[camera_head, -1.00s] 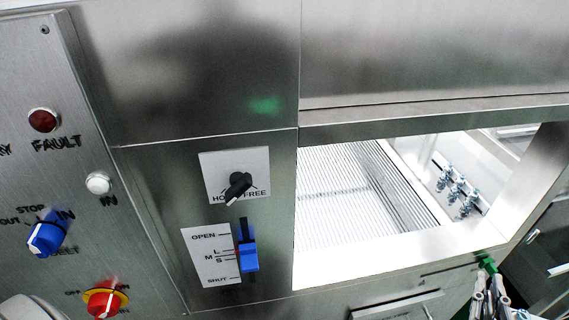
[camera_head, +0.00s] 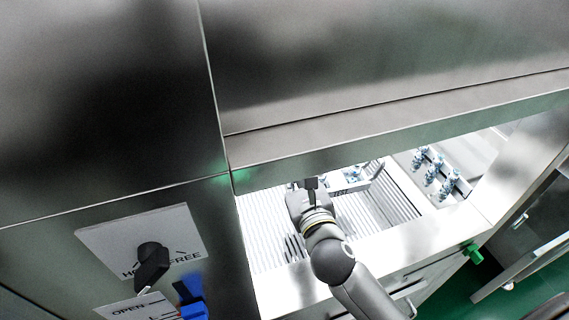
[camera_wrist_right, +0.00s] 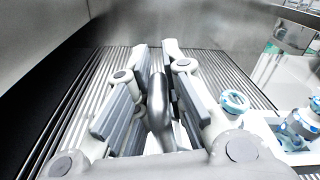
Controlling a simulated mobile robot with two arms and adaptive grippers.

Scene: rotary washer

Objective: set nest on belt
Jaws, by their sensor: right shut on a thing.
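The belt (camera_head: 405,205) is a ribbed white surface inside the opening of the steel machine; its ribs also show in the right wrist view (camera_wrist_right: 233,78). My right gripper (camera_head: 312,184) reaches through the opening over the belt. In the right wrist view my right gripper (camera_wrist_right: 157,52) is shut on a smooth grey bar, seemingly the nest's handle (camera_wrist_right: 160,100). A white nest (camera_head: 352,184) carrying bluish metal fittings is beside the gripper, over the belt. The gripper and arm hide part of it, and I cannot tell whether it touches the belt. My left gripper is out of view.
The opening's steel upper edge (camera_head: 400,138) lies close above my gripper. More metal fittings (camera_head: 432,172) stand at the opening's right. A black knob (camera_head: 151,262) and a blue slider (camera_head: 190,297) are on the panel at left. A dark wall gap borders the belt's left side.

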